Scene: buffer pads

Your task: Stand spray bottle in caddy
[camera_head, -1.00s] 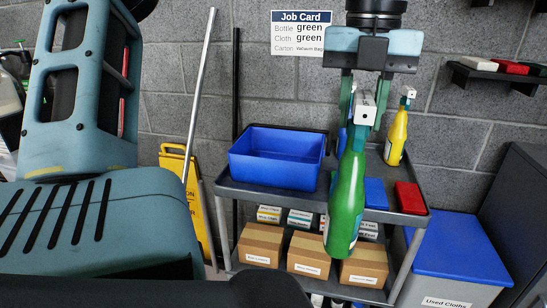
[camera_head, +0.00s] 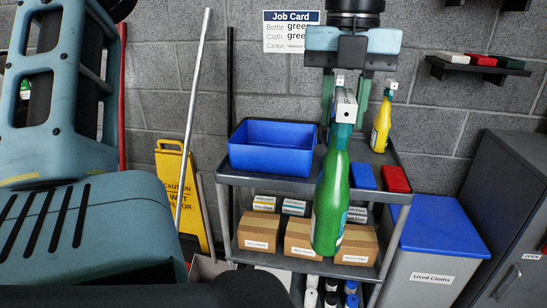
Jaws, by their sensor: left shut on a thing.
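My left gripper (camera_head: 345,112) points down at the upper middle, shut on the white spray head of a green spray bottle (camera_head: 331,190). The bottle hangs nearly upright, leaning slightly, in front of the cart, and covers part of its shelves. The blue open-topped caddy (camera_head: 270,158) stands on the cart's top shelf, left of the bottle. The bottle is outside the caddy and apart from it in the picture. The caddy's floor is mostly hidden. My right gripper is not in view.
A yellow spray bottle (camera_head: 382,123), a blue cloth (camera_head: 362,176) and a red cloth (camera_head: 396,179) are on the grey cart (camera_head: 300,187). A job card (camera_head: 291,32) reads green bottle, green cloth. A Used Cloths bin (camera_head: 432,277) stands at right.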

